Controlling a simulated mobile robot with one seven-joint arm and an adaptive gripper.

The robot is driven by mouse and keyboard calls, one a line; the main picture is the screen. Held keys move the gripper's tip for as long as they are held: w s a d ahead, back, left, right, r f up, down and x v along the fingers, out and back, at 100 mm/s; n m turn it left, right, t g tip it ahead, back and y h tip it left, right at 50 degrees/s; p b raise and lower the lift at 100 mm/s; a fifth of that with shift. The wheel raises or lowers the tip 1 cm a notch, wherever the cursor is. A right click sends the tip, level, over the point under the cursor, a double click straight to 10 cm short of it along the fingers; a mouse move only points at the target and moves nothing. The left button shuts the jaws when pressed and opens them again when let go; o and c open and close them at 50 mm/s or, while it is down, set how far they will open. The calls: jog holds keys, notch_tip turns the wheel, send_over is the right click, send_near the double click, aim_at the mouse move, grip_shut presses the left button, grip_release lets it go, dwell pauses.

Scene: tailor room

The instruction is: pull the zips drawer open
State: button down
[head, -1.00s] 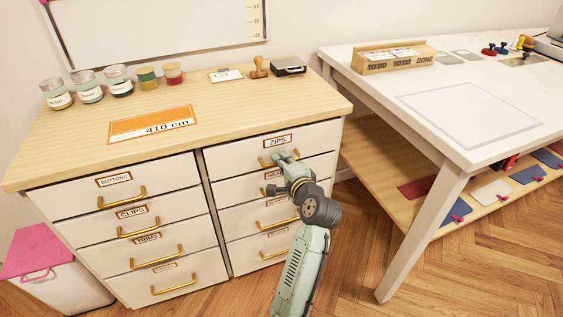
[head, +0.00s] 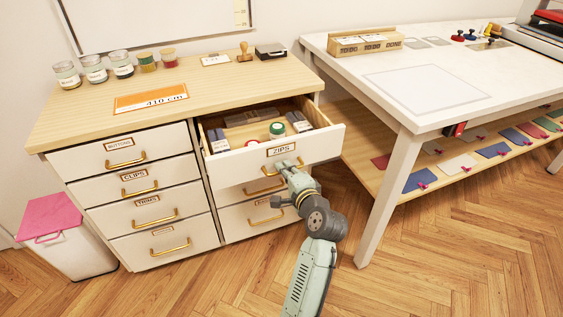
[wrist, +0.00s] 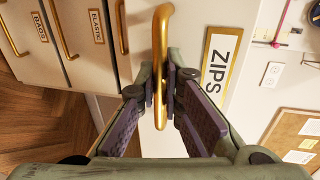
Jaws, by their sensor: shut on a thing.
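The zips drawer (head: 300,153) is the top one in the cabinet's right column. It stands well out from the cabinet, with its inside showing. Its label reads ZIPS (head: 281,149), and the label also shows in the wrist view (wrist: 219,64). My gripper (head: 287,165) is at the drawer's front. In the wrist view its fingers (wrist: 166,88) are closed around the brass handle (wrist: 160,32). In the head view the gripper covers part of the handle.
The drawer holds a green-topped round item (head: 277,129) and dark packets. A white table (head: 400,118) stands close on the right, its leg (head: 386,200) near my arm. A pink-lidded bin (head: 55,220) is at the left. The wooden floor in front is clear.

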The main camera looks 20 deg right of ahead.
jog(key=f+v, duration=0.1)
jog(key=v, duration=0.7)
jog(key=shift+s+f, duration=0.35)
jog(key=shift+f, duration=0.05)
jog(key=c, duration=2)
grip_release()
jog(key=v, duration=0.7)
jog(key=shift+s, duration=0.25)
